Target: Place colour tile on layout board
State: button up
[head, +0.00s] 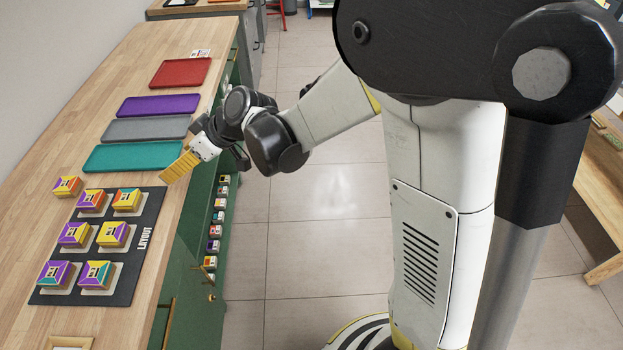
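The dark layout board (122,292) lies on the wooden counter at left, marked "LAYOUT" along its right side. Several multicoloured tiles, such as a yellow-topped tile (127,200), sit on pale squares in rows of two on it. My gripper (173,174) has yellow ridged fingers and is near the counter's right edge, beyond the board's far right corner and beside the teal tray. The fingers show side-on, so their gap is hidden. No tile is visible in them.
Empty-looking teal (130,157), grey (146,129), purple (158,105) and red (180,72) trays line the counter beyond the board. A small card (201,53) stands past the red tray. A wooden-framed item (70,342) is at the near edge. Tiled floor (325,245) lies right of the green cabinet (195,325).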

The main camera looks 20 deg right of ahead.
jog(key=s+d+r+m+h, duration=0.2)
jog(key=s+d+m+h, duration=0.2)
jog(key=s+d, duration=0.7)
jog(key=s+d+r+m+t+h, duration=0.1)
jog(key=s+d+r+m+h, duration=0.2)
jog(key=s+d, duration=0.9)
jog(key=m+h, duration=0.1)
jog(key=m, duration=0.1)
jog(key=shift+r+m+t, duration=0.25)
jog(key=shift+m+t, duration=0.05)
jog(key=shift+m, duration=0.1)
